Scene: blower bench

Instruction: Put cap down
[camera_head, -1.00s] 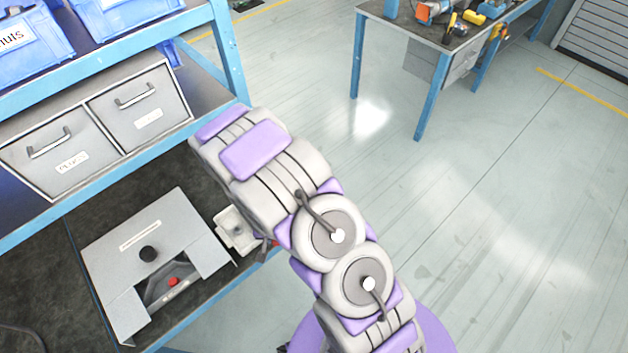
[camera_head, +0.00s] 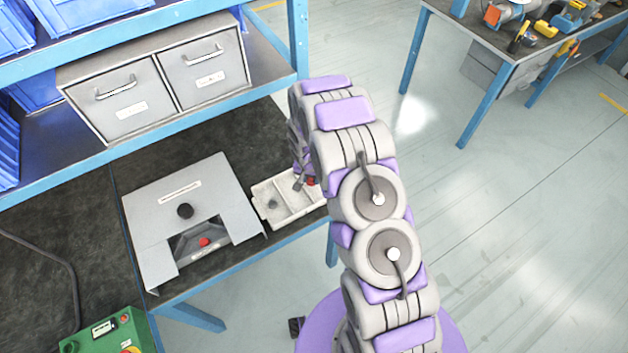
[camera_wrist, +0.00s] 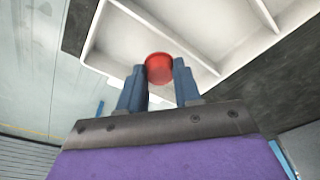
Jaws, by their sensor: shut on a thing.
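The red cap (camera_wrist: 160,68) is held between the two blue-grey fingers of my gripper (camera_wrist: 158,82) in the wrist view. In the head view the red cap (camera_head: 311,181) shows as a small patch beside my arm, over the right part of a white divided tray (camera_head: 262,211). The tray also fills the upper middle of the wrist view (camera_wrist: 120,45). The cap appears to be above the tray; I cannot tell if it touches it.
A grey metal fixture (camera_head: 160,205) with a black knob and a red part stands left of the tray. A shelf with grey drawers (camera_head: 160,80) and blue bins is behind. A green control box (camera_head: 108,335) is at lower left.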

